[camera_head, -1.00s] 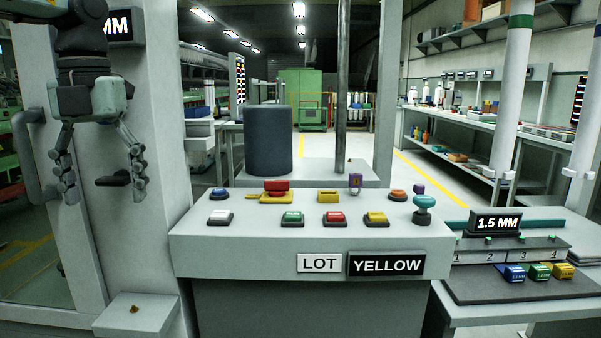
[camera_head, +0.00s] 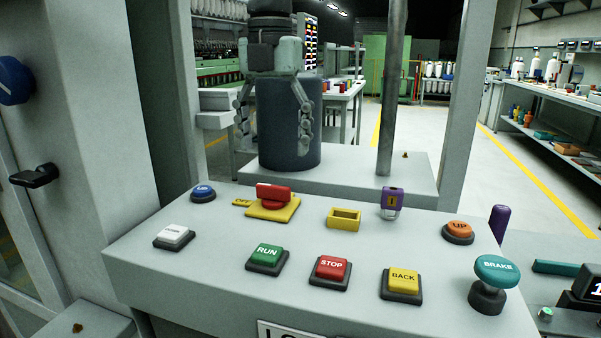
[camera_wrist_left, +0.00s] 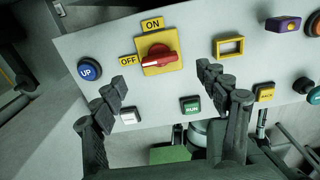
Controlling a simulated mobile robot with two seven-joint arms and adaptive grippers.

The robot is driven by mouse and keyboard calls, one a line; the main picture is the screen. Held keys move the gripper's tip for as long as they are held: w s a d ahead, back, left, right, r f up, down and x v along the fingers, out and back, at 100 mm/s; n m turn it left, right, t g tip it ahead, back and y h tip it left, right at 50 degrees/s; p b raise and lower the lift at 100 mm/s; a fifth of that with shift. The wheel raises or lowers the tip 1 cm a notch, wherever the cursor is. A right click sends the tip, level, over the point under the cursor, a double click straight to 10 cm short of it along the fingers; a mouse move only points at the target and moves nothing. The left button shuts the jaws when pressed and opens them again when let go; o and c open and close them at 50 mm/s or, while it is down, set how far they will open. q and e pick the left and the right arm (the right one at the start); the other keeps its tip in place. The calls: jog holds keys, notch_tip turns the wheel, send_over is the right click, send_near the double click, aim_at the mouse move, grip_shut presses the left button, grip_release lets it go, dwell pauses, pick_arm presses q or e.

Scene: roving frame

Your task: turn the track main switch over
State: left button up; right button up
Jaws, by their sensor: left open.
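The main switch is a red rotary handle (camera_head: 272,192) on a yellow plate (camera_head: 284,212) at the back left of the grey console. In the left wrist view the red handle (camera_wrist_left: 160,57) lies roughly crosswise, with an ON label (camera_wrist_left: 152,24) above the plate and an OFF label (camera_wrist_left: 127,60) to its left. My left gripper (camera_head: 272,138) is open and empty, raised above and behind the switch in the head view. In the left wrist view its fingers straddle the switch's near side, apart from it. My right gripper is not in view.
A blue button (camera_head: 203,194) is left of the switch; an empty yellow frame (camera_head: 344,218) and a purple piece (camera_head: 391,203) are right. White, green RUN (camera_head: 267,256), red STOP (camera_head: 331,270) and yellow BACK buttons line the front. A dark cylinder (camera_head: 291,125) stands behind.

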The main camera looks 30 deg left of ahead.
aim_at(273, 186)
pick_arm(q)
jog(key=f, duration=0.6)
jog(key=shift+s+f, duration=0.1)
jog(key=shift+s, duration=0.2)
jog(key=shift+f, duration=0.55)
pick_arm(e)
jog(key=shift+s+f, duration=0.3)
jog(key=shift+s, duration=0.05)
pick_arm(q)
jog(key=c, duration=1.2)
jog(key=shift+o, duration=0.2)
